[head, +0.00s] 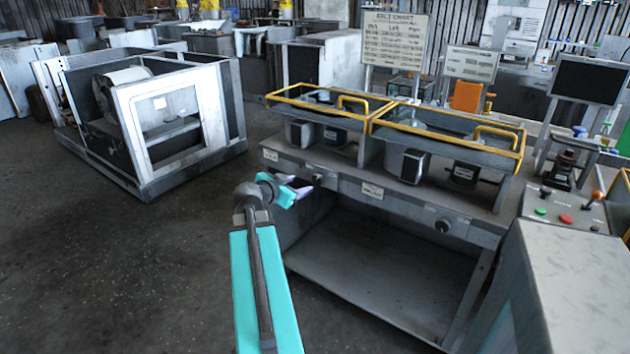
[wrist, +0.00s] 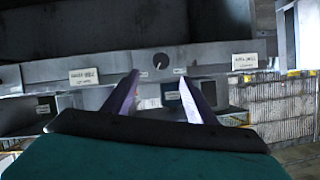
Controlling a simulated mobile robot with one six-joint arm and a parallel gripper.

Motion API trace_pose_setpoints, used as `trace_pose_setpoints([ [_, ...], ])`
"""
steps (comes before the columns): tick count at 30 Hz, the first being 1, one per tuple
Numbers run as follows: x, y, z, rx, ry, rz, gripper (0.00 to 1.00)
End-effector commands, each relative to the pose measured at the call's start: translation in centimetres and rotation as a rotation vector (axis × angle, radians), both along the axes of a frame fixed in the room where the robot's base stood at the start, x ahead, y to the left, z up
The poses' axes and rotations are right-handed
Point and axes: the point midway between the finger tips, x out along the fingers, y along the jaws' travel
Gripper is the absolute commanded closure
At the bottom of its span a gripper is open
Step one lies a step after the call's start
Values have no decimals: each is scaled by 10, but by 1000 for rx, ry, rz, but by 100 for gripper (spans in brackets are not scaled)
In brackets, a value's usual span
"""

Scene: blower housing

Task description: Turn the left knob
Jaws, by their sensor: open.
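The left knob (head: 318,180) is a small dark round knob on the grey front rail of the bench. In the wrist view the knob (wrist: 160,61) sits on a pale round plate, with a light line on its face. My gripper (head: 302,187) is close to the left knob, at its left in the head view. In the wrist view my gripper (wrist: 157,77) is open and empty. Its two fingers point toward the knob, which appears just beyond the tips and between them. I see no contact. The right knob (head: 442,226) is farther along the same rail.
Yellow-railed trays (head: 450,133) stand on the bench above the rail. An open shelf (head: 370,265) lies below it. A metal housing (head: 180,120) stands on the floor at left. A console with buttons (head: 566,218) is at right. The floor at front left is clear.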

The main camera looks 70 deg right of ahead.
Motion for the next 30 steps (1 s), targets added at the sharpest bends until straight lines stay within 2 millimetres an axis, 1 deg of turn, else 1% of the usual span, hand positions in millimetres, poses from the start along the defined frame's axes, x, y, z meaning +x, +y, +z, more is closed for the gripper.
trace_pose_setpoints([
  [1,-1,-7,-2,2,0,-2,48],
  [3,-2,-15,-5,2,1,-2,48],
  [18,-11,-69,-27,1,-1,-2,48],
  [24,-14,-89,-35,1,0,-1,48],
  [30,-17,-103,-41,1,1,-2,48],
])
